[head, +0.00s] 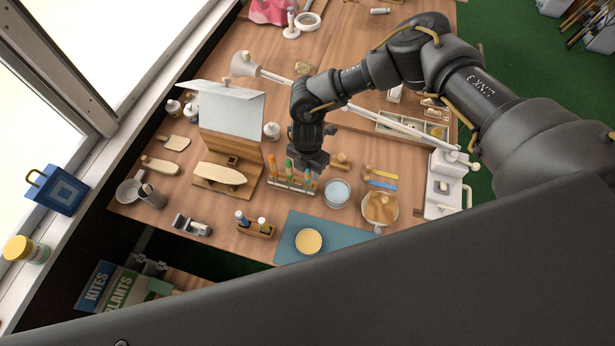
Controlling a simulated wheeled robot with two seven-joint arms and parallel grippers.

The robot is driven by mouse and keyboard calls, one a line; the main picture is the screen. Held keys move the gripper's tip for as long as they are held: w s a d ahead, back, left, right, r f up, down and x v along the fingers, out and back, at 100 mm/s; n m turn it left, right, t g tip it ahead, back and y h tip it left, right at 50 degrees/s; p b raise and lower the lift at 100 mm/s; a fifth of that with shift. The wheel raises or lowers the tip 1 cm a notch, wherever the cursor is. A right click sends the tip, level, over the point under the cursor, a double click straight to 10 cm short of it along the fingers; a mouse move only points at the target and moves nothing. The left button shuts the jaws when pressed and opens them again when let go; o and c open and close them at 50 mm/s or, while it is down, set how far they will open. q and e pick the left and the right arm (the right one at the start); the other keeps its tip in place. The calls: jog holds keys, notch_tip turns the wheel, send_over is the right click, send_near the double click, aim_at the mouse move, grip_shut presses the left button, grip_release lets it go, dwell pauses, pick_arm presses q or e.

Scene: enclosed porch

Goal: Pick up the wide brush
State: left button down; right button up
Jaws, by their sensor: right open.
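My right gripper (311,163) points down over the table, open, just above and behind a small wooden rack (291,185). Several slim upright items with orange and green tops (289,165) stand in the rack, and the gripper partly covers those at its right end. I cannot tell for sure which thing is the wide brush. Two flat, pale wooden-handled tools, one upper (174,142) and one lower (160,165), lie at the table's left side, far from the gripper. My left gripper is not in view.
A glass jar (337,193) stands right of the rack. A white lamp arm (385,119) crosses behind my right arm.

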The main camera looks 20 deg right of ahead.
grip_shut()
jog(key=shift+r, duration=0.15)
